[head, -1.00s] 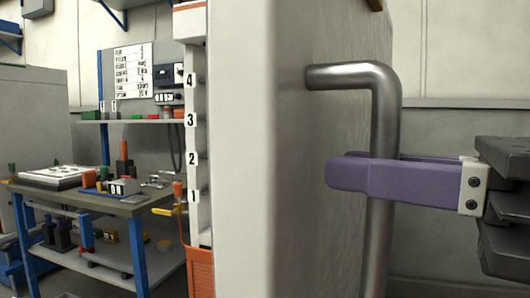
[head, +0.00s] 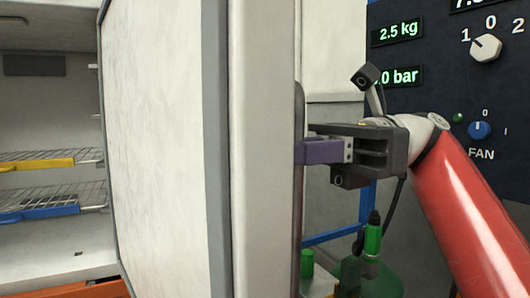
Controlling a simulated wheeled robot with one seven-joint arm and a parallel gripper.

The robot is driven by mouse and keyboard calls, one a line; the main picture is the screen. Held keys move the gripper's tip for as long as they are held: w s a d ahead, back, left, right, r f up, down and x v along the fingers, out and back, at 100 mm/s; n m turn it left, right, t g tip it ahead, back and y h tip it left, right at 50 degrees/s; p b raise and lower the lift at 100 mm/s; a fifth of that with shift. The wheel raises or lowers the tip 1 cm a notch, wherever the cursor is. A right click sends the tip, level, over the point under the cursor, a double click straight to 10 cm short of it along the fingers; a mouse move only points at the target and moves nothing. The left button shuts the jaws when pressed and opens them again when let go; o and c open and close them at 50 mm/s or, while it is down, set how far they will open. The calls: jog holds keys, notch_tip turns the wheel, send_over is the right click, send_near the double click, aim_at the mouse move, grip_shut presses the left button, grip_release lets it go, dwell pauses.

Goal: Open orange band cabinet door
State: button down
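The cabinet door (head: 160,140) stands swung open, its pale inner panel with grey seal facing me and its edge near the middle of the head view. The cabinet interior (head: 40,120) shows at the left, above an orange band (head: 75,291) at its bottom edge. The vertical metal handle (head: 299,215) shows as a thin strip past the door's edge. My gripper (head: 308,152), with purple fingers, is at the handle, on the door's outer side. It appears shut on the handle; the fingertips are partly hidden behind the door edge.
Wire shelves with a yellow front (head: 38,165) and a blue front (head: 40,213) sit inside the cabinet. A dark control panel (head: 440,90) with dials and readouts stands at the right behind my arm. Green bottles (head: 372,240) and a blue frame are behind the gripper.

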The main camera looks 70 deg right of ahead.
jog(key=shift+s+d+r, duration=0.1)
jog(key=shift+s+d, duration=0.05)
jog(key=c, duration=1.4)
grip_release()
jog(key=shift+c, duration=0.2)
jog(key=shift+s, duration=0.1)
jog(key=v, duration=0.7)
jog(key=shift+s+d, duration=0.25)
